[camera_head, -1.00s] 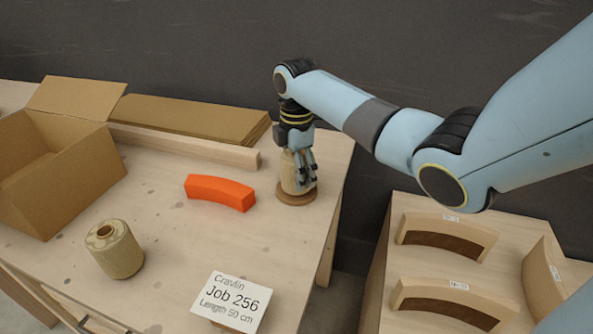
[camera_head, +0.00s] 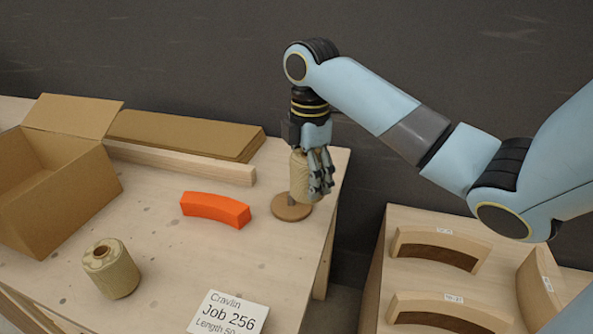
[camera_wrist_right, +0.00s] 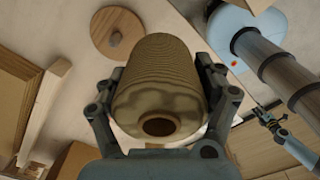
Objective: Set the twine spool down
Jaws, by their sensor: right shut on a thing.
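A tan twine spool (camera_head: 301,178) is held by my right gripper (camera_head: 322,178), up in the air over the table's right end. In the right wrist view the spool (camera_wrist_right: 160,90) sits between the two spread finger sets, its hollow core facing the camera. Below it is a round wooden base (camera_head: 292,212) with a short upright peg; it shows apart from the spool in the wrist view (camera_wrist_right: 113,32). A second spool (camera_head: 111,268) stands on the table at front left. What looks like my left gripper (camera_wrist_right: 268,117) is small at the wrist view's right; its jaws are unclear.
An orange curved block (camera_head: 215,209) lies mid-table. An open cardboard box (camera_head: 75,195), flat cardboard (camera_head: 185,135) and a wooden bar (camera_head: 180,163) are at left and back. A job card (camera_head: 229,313) stands in front. Curved wooden forms (camera_head: 440,247) occupy the right-hand table.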

